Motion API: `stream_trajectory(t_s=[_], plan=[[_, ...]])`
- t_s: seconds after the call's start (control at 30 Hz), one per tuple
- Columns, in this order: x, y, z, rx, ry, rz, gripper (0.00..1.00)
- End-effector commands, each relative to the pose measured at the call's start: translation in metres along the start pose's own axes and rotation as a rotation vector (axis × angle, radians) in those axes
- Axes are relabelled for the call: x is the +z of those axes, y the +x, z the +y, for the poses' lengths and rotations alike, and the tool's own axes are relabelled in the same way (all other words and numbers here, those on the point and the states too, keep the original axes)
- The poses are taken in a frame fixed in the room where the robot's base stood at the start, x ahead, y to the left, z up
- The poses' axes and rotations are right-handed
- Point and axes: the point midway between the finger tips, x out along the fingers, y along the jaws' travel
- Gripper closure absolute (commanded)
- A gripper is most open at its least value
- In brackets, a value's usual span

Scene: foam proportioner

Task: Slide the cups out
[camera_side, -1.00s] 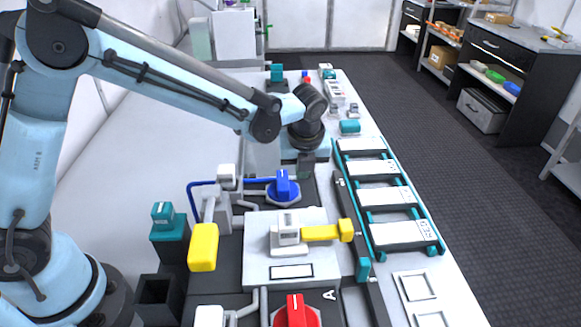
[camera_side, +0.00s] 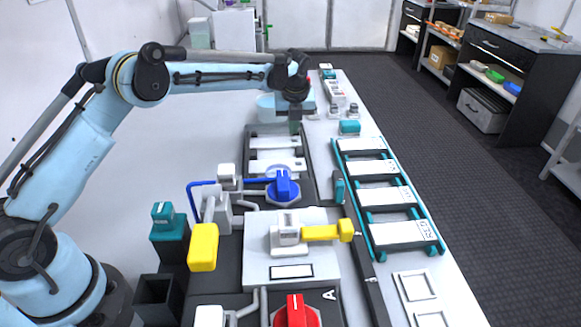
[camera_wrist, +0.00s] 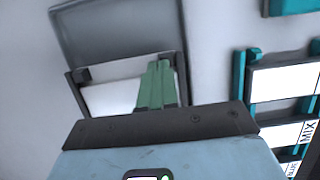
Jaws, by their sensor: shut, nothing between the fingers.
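My gripper (camera_side: 296,127) is at the far end of a dark frame (camera_side: 250,150) with white panels. Its green fingers are together and empty; they also show in the wrist view (camera_wrist: 157,86), pointing over the frame's white panel (camera_wrist: 112,97). I cannot tell whether they touch it. No piece is clearly recognisable as a cup. A teal piece (camera_side: 339,188) stands by the dark strip (camera_side: 368,275) right of the blue knob (camera_side: 283,186). A grey, smoky pane (camera_wrist: 115,30) lies beyond the fingers in the wrist view.
A teal rack with white labelled plates (camera_side: 402,233) runs along the right. A yellow-handled lever (camera_side: 325,233) sits on the white plate (camera_side: 255,265) in front. A yellow handle (camera_side: 203,247) and a red knob (camera_side: 296,310) rise nearby. The bench's right edge borders open floor (camera_side: 480,200).

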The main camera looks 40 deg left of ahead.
Motion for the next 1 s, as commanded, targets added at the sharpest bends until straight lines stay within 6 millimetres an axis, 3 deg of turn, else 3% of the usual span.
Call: stream_trajectory(t_s=[0.4, 0.8, 1.0], plan=[[0.019, 0.007, 0.000, 0.000, -0.001, 0.002, 1.00], [0.017, 0.006, 0.000, 0.000, 0.000, 0.002, 1.00], [0.005, -0.001, -0.001, -0.001, 0.003, 0.002, 1.00]])
